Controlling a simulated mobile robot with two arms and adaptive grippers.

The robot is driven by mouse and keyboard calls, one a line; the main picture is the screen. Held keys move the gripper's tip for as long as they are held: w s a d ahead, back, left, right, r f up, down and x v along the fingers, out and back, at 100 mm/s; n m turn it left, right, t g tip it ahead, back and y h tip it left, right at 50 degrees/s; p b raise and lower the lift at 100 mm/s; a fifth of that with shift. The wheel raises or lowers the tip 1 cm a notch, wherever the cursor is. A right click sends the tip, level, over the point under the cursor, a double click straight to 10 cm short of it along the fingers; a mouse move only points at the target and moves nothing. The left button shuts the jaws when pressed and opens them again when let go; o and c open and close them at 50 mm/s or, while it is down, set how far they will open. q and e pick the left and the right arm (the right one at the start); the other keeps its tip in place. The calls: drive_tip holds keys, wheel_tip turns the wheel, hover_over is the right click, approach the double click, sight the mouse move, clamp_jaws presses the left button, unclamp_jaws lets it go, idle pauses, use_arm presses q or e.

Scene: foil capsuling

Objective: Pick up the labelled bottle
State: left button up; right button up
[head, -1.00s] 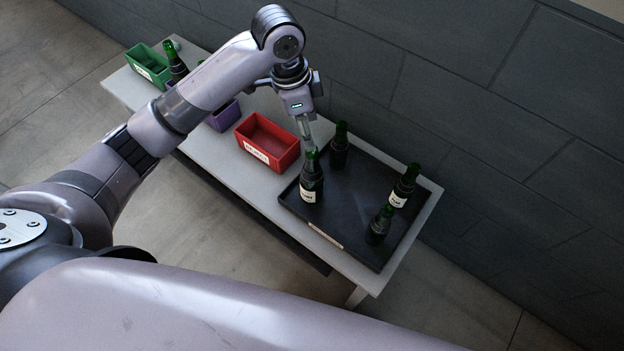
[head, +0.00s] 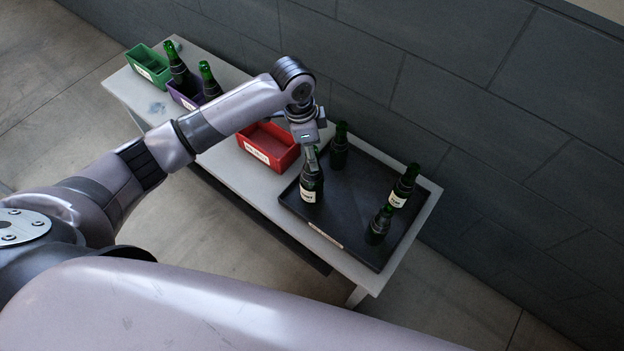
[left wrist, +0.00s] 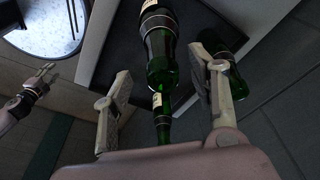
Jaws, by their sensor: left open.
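A dark green bottle with a white label (head: 309,194) stands upright at the left side of the black tray (head: 337,216). A second labelled bottle (head: 399,197) stands at the tray's right side. My left gripper (head: 311,158) is open at the neck of the first bottle, pointing down from above. In the left wrist view, the open fingers (left wrist: 165,98) have green glass (left wrist: 162,62) between them, with a white label on it. Another bottle overlaps there, so contact is unclear. My right gripper (left wrist: 43,74) shows small at the left of that view; its opening is unclear.
Two bottles without a visible label, one at the back (head: 339,147) and one at the front right (head: 377,227), stand on the tray. A red bin (head: 268,150), a purple bin (head: 183,100) with bottles and a green bin (head: 148,66) line the table's left. A wall runs behind.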

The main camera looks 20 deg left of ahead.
sight(312, 175)
use_arm(q)
drive_tip(key=f, duration=0.4)
drive_tip(key=shift+w+d+f, duration=0.25)
drive_tip(key=shift+f, duration=0.15)
drive_tip(key=shift+c, duration=0.5)
clamp_jaws()
drive_tip(key=shift+r, duration=0.1)
